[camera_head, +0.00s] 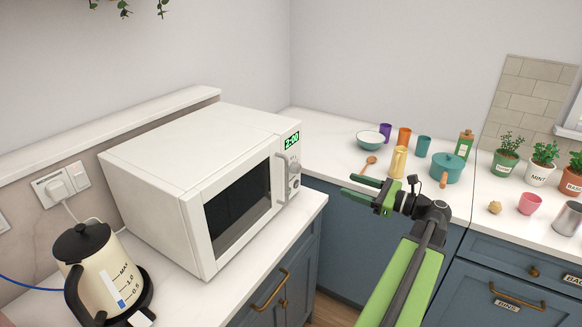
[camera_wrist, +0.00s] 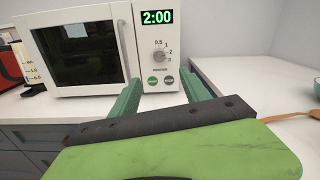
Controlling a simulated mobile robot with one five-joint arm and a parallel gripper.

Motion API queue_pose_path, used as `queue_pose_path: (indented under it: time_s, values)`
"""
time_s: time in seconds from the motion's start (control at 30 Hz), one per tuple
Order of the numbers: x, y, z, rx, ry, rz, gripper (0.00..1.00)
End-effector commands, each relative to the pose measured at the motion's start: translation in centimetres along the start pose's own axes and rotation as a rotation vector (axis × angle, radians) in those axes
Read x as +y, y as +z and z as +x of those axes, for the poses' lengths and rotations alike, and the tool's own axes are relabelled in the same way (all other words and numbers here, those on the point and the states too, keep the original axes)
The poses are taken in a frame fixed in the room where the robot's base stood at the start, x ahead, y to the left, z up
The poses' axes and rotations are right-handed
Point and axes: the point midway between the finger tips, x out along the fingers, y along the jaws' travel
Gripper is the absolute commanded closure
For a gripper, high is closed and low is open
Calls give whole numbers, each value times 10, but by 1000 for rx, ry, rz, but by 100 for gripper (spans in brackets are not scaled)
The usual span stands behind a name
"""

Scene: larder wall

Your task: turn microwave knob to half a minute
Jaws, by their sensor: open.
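A white microwave (camera_head: 190,170) stands on the left counter with its door shut. Its green display (camera_wrist: 157,17) reads 2:00. Below the display, a round grey knob (camera_wrist: 159,57) has the marks 0.5, 1, 2 and 3 around its upper right side; the knob also shows in the head view (camera_head: 294,168). Its pointer is too small to read surely. My gripper (camera_head: 350,186) is open and empty, in the air to the right of the microwave's front. In the wrist view its two green fingers (camera_wrist: 160,92) point at the control panel, below the knob and apart from it.
The microwave's vertical door handle (camera_head: 281,178) stands out left of the knob. A cream kettle (camera_head: 92,265) stands at the front left. A bowl (camera_head: 370,140), a wooden spoon (camera_head: 369,164), cups and a teal pot (camera_head: 446,170) stand on the right counter. Air before the panel is clear.

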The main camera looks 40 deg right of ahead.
Motion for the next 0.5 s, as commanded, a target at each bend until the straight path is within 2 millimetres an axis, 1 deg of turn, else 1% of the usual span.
queue_pose_path:
  time_s: [0.07, 0.17, 0.27, 0.5]
  values:
    - [1, 0, 4, -1, 4, 0, 45]
    - [2, 0, 17, -1, 8, 0, 45]
    - [4, 0, 39, -1, 12, -1, 45]
    - [5, 0, 102, -2, 16, -1, 45]
